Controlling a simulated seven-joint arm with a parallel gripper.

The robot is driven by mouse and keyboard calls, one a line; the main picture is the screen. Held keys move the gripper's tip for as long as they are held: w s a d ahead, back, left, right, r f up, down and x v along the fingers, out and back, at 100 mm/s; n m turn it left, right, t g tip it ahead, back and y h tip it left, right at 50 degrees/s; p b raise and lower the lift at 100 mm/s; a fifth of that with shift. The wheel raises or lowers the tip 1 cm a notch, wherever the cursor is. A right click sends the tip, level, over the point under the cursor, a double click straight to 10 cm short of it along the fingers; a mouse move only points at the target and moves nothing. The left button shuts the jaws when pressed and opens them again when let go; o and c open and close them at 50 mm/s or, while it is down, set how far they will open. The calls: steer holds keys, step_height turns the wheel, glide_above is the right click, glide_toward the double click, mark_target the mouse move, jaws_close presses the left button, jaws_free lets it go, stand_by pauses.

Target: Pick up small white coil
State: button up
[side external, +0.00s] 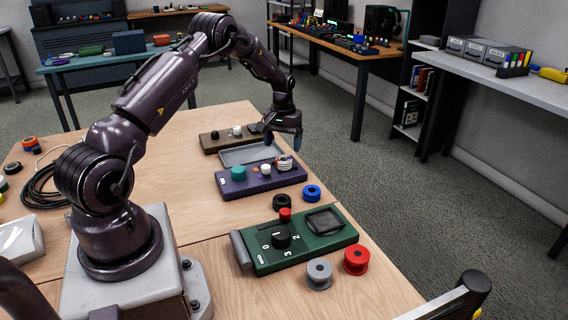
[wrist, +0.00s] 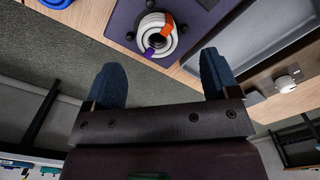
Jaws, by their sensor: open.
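A small white coil (side external: 284,162) with an orange band lies at the right end of a purple panel (side external: 245,188). In the wrist view the white coil (wrist: 144,29) shows an orange wrap and a purple wrap, and it lies on the purple panel (wrist: 121,24) near its edge. My gripper (side external: 283,140) is above and just behind the coil in the side view. In the wrist view its two blue fingertips (wrist: 160,75) are apart with nothing between them, and the coil lies beyond them, untouched.
A teal cylinder (side external: 238,173) and a white knob (side external: 265,169) stand on the purple panel. A grey tray (side external: 237,157) and a brown panel (side external: 213,146) lie behind it. A blue coil (side external: 312,192), a black coil (side external: 282,201) and a green panel (side external: 320,255) are in front.

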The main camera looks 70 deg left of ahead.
mark_target(284, 158)
steer(key=shift+w+d+f, duration=0.1)
steer(key=shift+w+f, duration=0.05)
steer(key=shift+f, duration=2.55)
steer(key=c, duration=1.1)
steer(key=shift+r, duration=0.1)
steer(key=shift+r, duration=0.5)
step_height(284, 158, up, 2)
steer(key=shift+r, duration=0.25)
steer(key=s+d+r, duration=0.5)
steer(key=s+r, duration=0.1)
steer(key=s, duration=0.1)
steer(key=s+d+r, duration=0.3)
steer(key=s, duration=0.1)
steer(key=shift+d+r, duration=0.2)
steer(key=shift+d, duration=0.15)
